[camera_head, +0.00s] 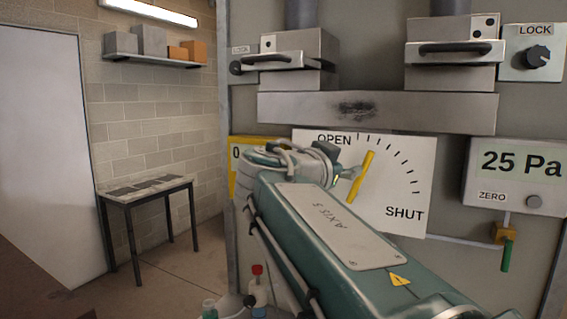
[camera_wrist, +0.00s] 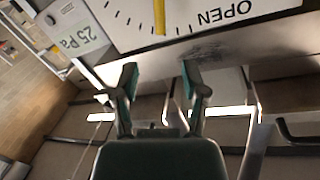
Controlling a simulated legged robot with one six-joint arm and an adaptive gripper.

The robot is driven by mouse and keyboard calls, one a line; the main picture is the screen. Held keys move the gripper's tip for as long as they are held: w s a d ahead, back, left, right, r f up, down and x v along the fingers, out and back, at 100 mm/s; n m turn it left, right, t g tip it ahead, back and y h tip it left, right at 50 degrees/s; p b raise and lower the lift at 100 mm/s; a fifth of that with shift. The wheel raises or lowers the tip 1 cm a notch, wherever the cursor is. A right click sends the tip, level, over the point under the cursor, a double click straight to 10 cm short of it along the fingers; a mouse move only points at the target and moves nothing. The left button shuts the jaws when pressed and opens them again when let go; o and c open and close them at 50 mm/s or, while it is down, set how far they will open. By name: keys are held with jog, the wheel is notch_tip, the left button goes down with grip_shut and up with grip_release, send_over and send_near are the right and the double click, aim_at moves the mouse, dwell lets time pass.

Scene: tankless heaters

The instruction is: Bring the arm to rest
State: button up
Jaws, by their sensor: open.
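My arm (camera_head: 335,230), teal with a pale plate, reaches up from the lower right across the front of the panel. Its wrist bends beside the dial plate. My gripper shows in the wrist view (camera_wrist: 159,78) with two teal-tipped fingers spread apart and nothing between them. In the head view it is mostly hidden behind the wrist. The yellow lever (camera_head: 366,167) stands tilted on the white OPEN/SHUT dial plate (camera_head: 405,175). In the wrist view the lever (camera_wrist: 159,14) lies beyond the fingertips, and I see no contact there.
Metal latches with black handles (camera_head: 455,47) and a grey crossbar (camera_head: 430,112) are above the dial. A 25 Pa display (camera_head: 520,165) is at right. Bottles (camera_head: 258,290) stand close below the arm. A small table (camera_head: 150,187) is at left, with open floor before it.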

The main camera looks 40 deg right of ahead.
dwell(0.3)
jog(key=s+a+f+n+y, duration=0.3)
jog(key=a+f+n+y, duration=0.2)
jog(key=a+f, duration=0.3)
jog(key=s+a+f+n+y, duration=0.3)
jog(key=a+f+n+y, duration=0.3)
jog(key=f, duration=0.8)
jog(key=s+a+f+n+y, duration=0.3)
jog(key=a+f+n+y, duration=0.2)
jog(key=a+f, duration=0.5)
jog(key=n, duration=0.2)
jog(key=shift+a+f+n+t, duration=0.15)
jog(key=shift+f+n+t, duration=0.15)
jog(key=shift+f, duration=0.1)
